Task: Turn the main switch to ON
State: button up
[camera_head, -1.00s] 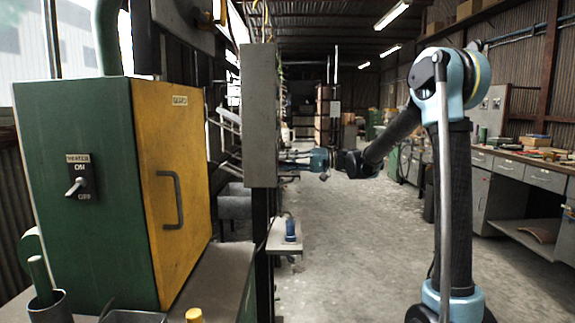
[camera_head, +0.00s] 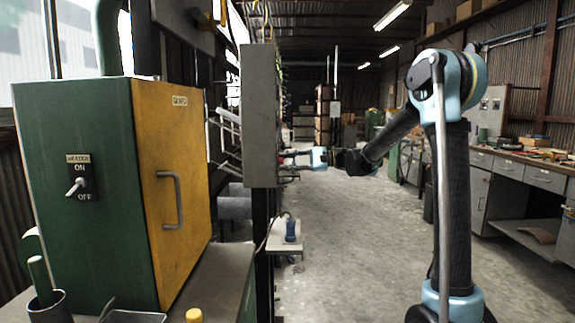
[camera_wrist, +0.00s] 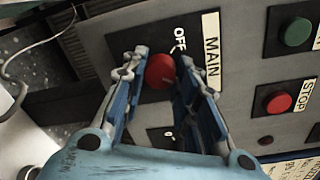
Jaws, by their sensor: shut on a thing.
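The main switch's red knob (camera_wrist: 160,71) sits on a dark plate on the grey control panel (camera_wrist: 240,65) in the wrist view. A "MAIN" label (camera_wrist: 211,48) is right of it, and "OFF" is written above and slightly right of the knob. My gripper (camera_wrist: 161,62) has one finger on each side of the knob and is shut on it. In the head view my gripper (camera_head: 295,157) reaches the right side of the grey cabinet (camera_head: 260,115), whose labelled face is turned away.
A green START button (camera_wrist: 298,32) and a red STOP button (camera_wrist: 278,102) are close to my right finger. A green and yellow heater box (camera_head: 85,190) stands at left in the head view. Workbenches (camera_head: 510,165) line the right; the floor between is clear.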

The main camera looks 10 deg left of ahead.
jog(key=shift+d+f+m, duration=0.1)
jog(key=shift+f+m, duration=0.05)
jog(key=shift+m, duration=0.35)
dwell(0.3)
jog(key=o, duration=1.1)
jog(key=shift+w, duration=0.1)
jog(key=v, duration=1.2)
jog(key=shift+w, duration=0.15)
jog(key=shift+f, duration=0.1)
